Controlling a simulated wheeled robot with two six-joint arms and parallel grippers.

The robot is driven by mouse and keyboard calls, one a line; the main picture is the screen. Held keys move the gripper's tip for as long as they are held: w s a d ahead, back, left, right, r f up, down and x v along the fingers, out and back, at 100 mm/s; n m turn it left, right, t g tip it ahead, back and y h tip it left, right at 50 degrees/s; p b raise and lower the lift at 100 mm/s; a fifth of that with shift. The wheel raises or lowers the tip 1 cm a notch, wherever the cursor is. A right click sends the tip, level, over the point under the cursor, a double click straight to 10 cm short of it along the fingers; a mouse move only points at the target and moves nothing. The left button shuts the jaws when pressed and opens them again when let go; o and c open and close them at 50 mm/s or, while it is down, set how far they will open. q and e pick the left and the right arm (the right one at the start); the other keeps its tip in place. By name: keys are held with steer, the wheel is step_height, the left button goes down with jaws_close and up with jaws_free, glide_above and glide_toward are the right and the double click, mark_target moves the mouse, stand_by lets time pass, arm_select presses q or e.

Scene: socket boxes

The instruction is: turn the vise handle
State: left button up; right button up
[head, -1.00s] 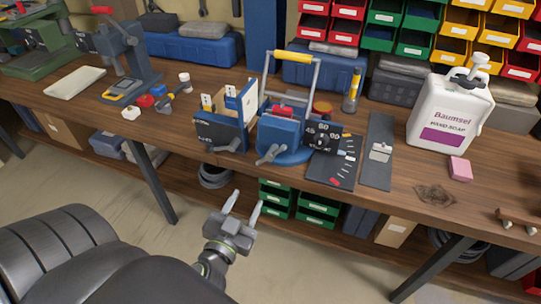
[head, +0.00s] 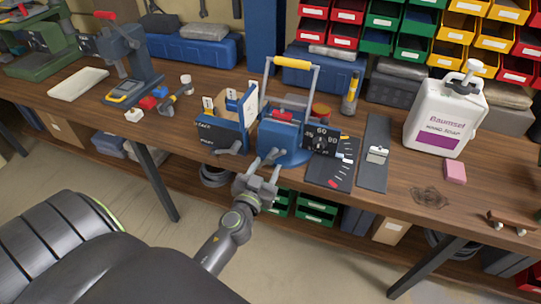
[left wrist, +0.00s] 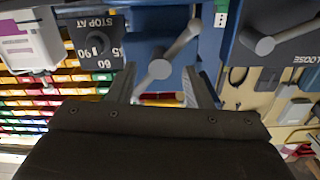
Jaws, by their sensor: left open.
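A blue device (head: 283,139) with a yellow-topped frame stands at the bench's front edge. In the left wrist view, its grey lever handle (left wrist: 176,49) slants up to the right from a round hub. To its left in the head view is a blue-and-dark box (head: 219,136) with its own grey handle (head: 229,148); in the left wrist view its plate reads "LOOSE" (left wrist: 307,59). I cannot tell for certain which is the vise. My left gripper (head: 265,161) is open in front of the blue device, its fingers (left wrist: 161,85) to either side of the hub. Contact cannot be told.
A dial box (head: 321,139) marked "STOP AT" stands close on the right, above a dark scale plate (head: 325,176). A soap jug (head: 443,117) and pink block (head: 455,172) are farther right. Green drawers (head: 316,207) sit below the bench.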

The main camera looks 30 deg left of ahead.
mark_target(269, 162)
arm_select(q)
steer(key=shift+x, duration=2.1)
steer(key=c, duration=1)
